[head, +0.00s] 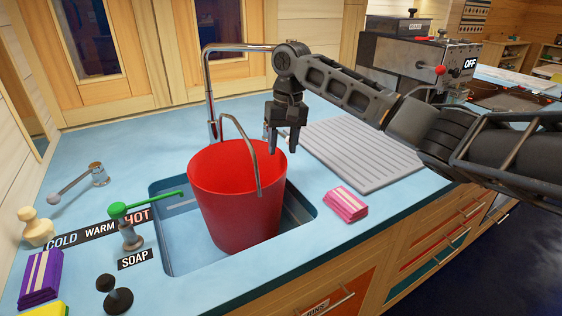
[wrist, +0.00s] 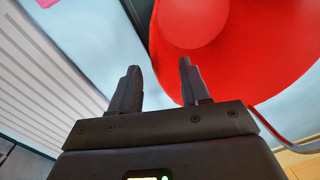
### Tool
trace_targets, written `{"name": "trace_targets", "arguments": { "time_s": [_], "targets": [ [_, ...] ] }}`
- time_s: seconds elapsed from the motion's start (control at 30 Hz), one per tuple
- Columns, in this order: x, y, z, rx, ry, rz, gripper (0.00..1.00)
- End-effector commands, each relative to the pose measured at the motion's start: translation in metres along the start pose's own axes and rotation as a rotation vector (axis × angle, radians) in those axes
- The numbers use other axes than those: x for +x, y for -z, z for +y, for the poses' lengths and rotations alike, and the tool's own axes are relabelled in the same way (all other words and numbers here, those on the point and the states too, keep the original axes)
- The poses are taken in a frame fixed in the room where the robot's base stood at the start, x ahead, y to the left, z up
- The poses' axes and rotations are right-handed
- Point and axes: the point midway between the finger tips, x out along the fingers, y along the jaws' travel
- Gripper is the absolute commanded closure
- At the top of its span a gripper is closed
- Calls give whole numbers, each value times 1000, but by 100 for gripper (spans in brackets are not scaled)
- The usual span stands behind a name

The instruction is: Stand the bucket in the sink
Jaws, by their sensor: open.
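The red bucket (head: 235,205) stands upright in the blue sink (head: 172,240), its base down inside the basin and its rim above the counter. Its metal handle (head: 243,140) is raised, arching up over the rim. My gripper (head: 283,148) is open and empty, above the back right of the bucket and apart from the handle. In the wrist view the open fingers (wrist: 158,85) show with nothing between them, and the red bucket (wrist: 240,50) lies just beyond them, its inside visible. The bucket's base is partly hidden by the sink edge.
A tall metal faucet (head: 209,90) rises behind the bucket. A green-handled soap lever (head: 128,225) reaches over the sink's left side. A grey machine (head: 420,55) stands at the back right.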

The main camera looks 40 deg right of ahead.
Motion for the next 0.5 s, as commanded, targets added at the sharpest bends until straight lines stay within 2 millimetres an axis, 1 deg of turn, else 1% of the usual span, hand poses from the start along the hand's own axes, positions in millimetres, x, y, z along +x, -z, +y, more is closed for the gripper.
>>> {"name": "trace_targets", "arguments": {
  "time_s": [0.03,0.1,0.2,0.33,0.5],
  "targets": [
    [-10,1,-1,-1,2,4,54],
    [-22,0,0,-1,1,4,54],
    [-35,0,0,0,0,2,54],
    [-46,0,0,0,0,1,54],
    [-50,0,0,0,0,0,54]
  ]
}}
